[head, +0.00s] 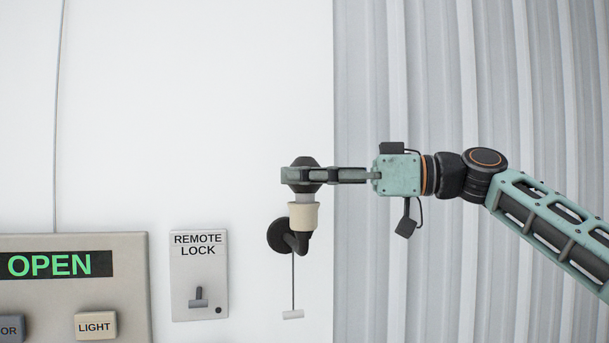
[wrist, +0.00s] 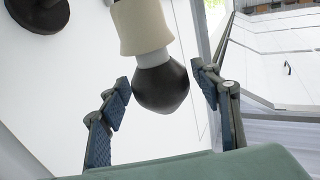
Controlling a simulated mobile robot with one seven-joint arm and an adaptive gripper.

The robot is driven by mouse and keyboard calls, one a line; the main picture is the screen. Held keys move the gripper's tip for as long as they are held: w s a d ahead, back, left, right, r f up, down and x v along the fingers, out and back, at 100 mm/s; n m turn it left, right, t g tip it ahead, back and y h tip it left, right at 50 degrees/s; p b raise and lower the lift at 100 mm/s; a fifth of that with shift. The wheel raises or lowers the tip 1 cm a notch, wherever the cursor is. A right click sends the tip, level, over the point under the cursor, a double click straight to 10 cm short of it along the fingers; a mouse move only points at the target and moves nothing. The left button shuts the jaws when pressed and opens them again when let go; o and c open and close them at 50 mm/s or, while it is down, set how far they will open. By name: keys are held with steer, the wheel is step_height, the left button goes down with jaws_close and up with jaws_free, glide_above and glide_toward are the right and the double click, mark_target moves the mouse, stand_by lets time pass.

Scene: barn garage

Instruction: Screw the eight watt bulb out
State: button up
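The bulb (head: 305,161) is dark, with a pale grey neck. It stands upright, neck down, in a cream socket (head: 304,217) on a black wall mount. My gripper (head: 302,175) is level with the bulb from the right, one finger crossing in front of it. In the wrist view, the dark bulb (wrist: 161,87) lies between the two blue-padded fingers of my gripper (wrist: 161,85), below the cream socket (wrist: 142,28). The pads are very close to the bulb on both sides; I cannot tell whether they press on it. No wattage marking is readable.
A pull cord with a white handle (head: 293,315) hangs below the socket. A REMOTE LOCK plate (head: 199,280) and an OPEN panel (head: 120,285) with a LIGHT button (head: 95,325) are on the white wall to the left. Corrugated grey wall (head: 420,80) stands behind my arm.

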steer(key=shift+f+m+t+b, duration=0.2)
steer(key=shift+m+t+b, duration=0.15)
steer(key=shift+b, duration=0.45)
steer(key=m+t+h+b, duration=0.1)
steer(key=t+b, duration=0.2)
steer(key=shift+m, duration=0.35)
steer(key=m+t+h+b, duration=0.2)
steer(key=t+b, duration=0.1)
steer(key=b, duration=0.1)
steer(key=shift+m+t, duration=0.35)
steer(key=shift+m, duration=0.05)
steer(key=shift+s+r+m+t+h+b, duration=0.15)
steer(key=shift+m+t+h+b, duration=0.25)
steer(key=shift+t+h+b, duration=0.2)
steer(key=shift+r, duration=0.1)
steer(key=shift+c, duration=0.6)
steer(key=c, duration=0.7)
